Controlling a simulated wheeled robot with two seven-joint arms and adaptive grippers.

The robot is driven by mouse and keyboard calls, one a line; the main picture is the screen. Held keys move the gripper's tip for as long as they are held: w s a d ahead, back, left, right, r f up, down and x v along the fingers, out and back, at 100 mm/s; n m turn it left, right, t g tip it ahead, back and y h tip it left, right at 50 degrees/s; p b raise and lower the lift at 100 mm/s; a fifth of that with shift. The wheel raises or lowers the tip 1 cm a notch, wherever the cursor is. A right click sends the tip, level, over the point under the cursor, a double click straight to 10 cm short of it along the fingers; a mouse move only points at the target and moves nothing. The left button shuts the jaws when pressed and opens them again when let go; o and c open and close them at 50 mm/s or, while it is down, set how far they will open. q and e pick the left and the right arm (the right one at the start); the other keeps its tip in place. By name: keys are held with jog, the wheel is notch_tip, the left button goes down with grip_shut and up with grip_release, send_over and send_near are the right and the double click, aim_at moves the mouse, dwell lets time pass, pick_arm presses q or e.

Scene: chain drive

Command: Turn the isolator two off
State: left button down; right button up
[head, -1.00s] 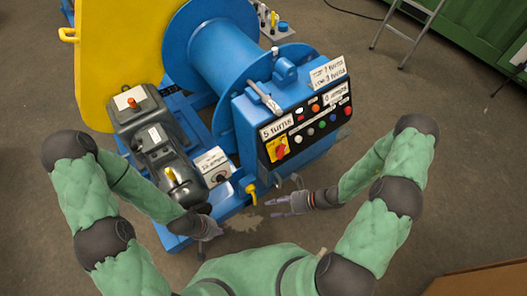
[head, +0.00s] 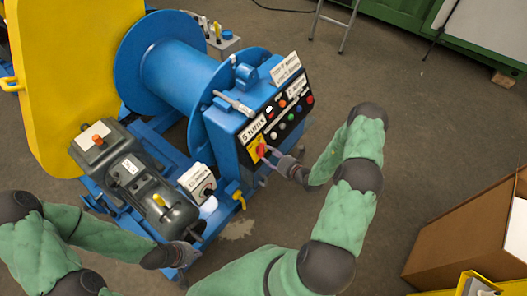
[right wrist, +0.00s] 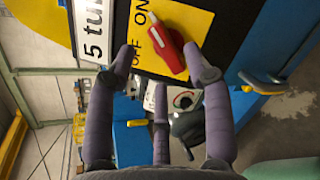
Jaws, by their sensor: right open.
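A red rotary handle (head: 262,150) sits on a yellow plate at the lower left of the black control panel. In the right wrist view the handle (right wrist: 172,42) has a white tip near ON, on the yellow plate (right wrist: 195,22) marked ON and OFF. My right gripper (head: 268,160) is open in front of it; its fingers (right wrist: 163,62) spread around the handle's near end, contact unclear. A second switch with a dark knob (head: 207,190) is on a white-labelled box beside the motor. I cannot read which is isolator two. My left gripper (head: 187,254) is low beside the blue frame, its fingers unclear.
Coloured buttons (head: 290,118) and white label plates fill the panel above. A grey motor (head: 125,170), a blue drum (head: 180,75) and a yellow guard (head: 65,80) stand left. A yellow lever (head: 239,197) sticks out below the panel. A cardboard box (head: 465,225) is at right.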

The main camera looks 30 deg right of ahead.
aim_at(264, 150)
jog(key=shift+b+x, duration=0.35)
jog(key=shift+x, duration=2.05)
grip_shut()
